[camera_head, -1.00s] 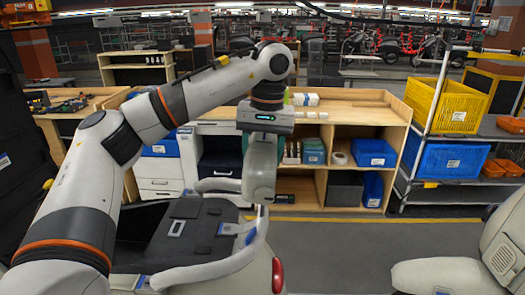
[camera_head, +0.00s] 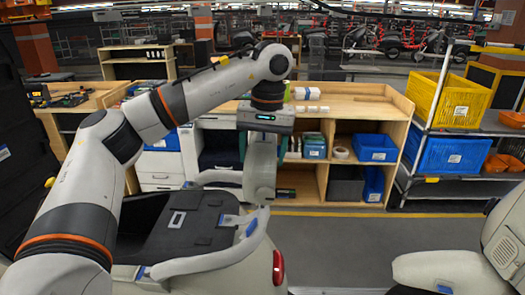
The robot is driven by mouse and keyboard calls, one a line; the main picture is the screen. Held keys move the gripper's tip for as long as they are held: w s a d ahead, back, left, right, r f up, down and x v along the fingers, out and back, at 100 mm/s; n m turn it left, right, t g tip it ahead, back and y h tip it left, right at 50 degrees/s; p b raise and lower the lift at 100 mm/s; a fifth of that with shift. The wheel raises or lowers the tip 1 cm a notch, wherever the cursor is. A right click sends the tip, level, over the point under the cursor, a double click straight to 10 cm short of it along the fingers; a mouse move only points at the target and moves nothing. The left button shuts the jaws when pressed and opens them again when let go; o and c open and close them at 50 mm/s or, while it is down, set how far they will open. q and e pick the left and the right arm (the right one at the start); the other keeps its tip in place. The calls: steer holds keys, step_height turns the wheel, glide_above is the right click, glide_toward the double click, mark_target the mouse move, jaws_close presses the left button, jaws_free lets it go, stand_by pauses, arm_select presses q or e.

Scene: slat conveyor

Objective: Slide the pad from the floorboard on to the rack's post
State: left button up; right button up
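My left gripper (camera_head: 263,133) points down at the picture's centre. A pale grey pad-like piece (camera_head: 262,168) hangs upright directly below it, seen nearly edge-on. The gripper seems shut on this pad, but the fingertips are hard to make out against it. The pad's lower end is just above the grey rack rail (camera_head: 205,263) at the tail of a vehicle with a black top (camera_head: 190,222). A short upright part, possibly the rack's post (camera_head: 259,222), shows under the pad; I cannot tell whether they touch. I cannot identify the floorboard. My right gripper is out of view.
A second pale vehicle part (camera_head: 440,268) stands at the lower right. A wooden shelf unit (camera_head: 350,108) with bins is behind, and a cart with a yellow crate (camera_head: 450,97) and blue crate (camera_head: 450,154) stands at right. Grey floor between the vehicles is clear.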

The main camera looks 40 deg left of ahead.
arm_select(q)
steer(key=shift+o, duration=1)
step_height(320, 180, up, 12)
steer(key=p, duration=0.1)
steer(key=shift+w+d, duration=0.2)
steer(key=shift+d, duration=0.25)
